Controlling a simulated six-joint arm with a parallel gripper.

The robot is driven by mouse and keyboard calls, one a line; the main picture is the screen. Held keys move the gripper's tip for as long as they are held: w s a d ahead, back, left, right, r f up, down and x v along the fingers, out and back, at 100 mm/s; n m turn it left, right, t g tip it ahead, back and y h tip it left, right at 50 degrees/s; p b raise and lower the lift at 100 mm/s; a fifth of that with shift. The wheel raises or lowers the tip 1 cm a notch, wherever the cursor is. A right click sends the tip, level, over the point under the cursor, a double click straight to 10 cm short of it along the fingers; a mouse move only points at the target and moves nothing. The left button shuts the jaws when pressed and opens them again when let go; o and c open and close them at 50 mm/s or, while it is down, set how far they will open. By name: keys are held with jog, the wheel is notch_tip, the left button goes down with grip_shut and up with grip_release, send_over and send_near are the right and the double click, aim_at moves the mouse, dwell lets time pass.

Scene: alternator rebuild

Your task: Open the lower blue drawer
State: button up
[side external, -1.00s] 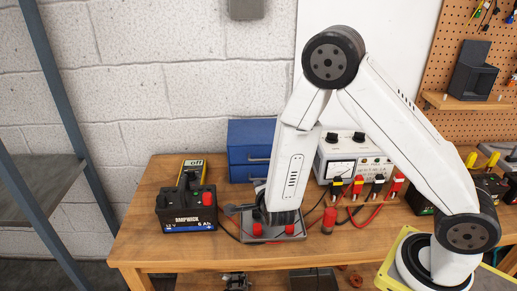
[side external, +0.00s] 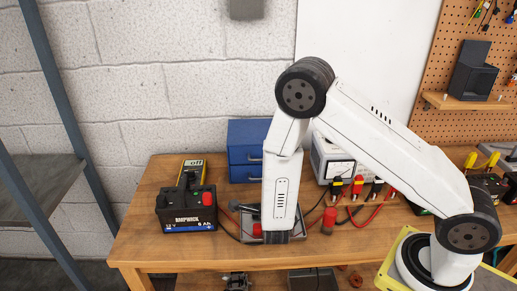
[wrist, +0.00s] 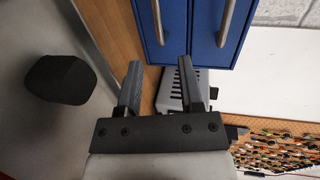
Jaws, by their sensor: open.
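The blue drawer unit stands at the back of the bench, left of my arm in the side view. Its lower drawer (side external: 243,174) and upper drawer (side external: 244,152) both look shut; my arm covers part of their right side. In the wrist view the unit appears turned sideways, with the lower drawer's bar handle (wrist: 157,20) on the left and the upper drawer's handle (wrist: 227,22) on the right. My gripper (wrist: 160,68) is open and empty, its fingers pointing toward the lower drawer front, apart from the handle. In the side view my arm hides the gripper.
A black battery (side external: 186,210) with a yellow meter (side external: 193,168) stands at the left of the bench. A white power supply (side external: 335,160) with cables stands right of the drawers. A red cylinder (side external: 329,220) and a grey tray (side external: 247,222) are near the front.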

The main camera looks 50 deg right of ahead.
jog(key=shift+x, duration=3.3)
grip_shut()
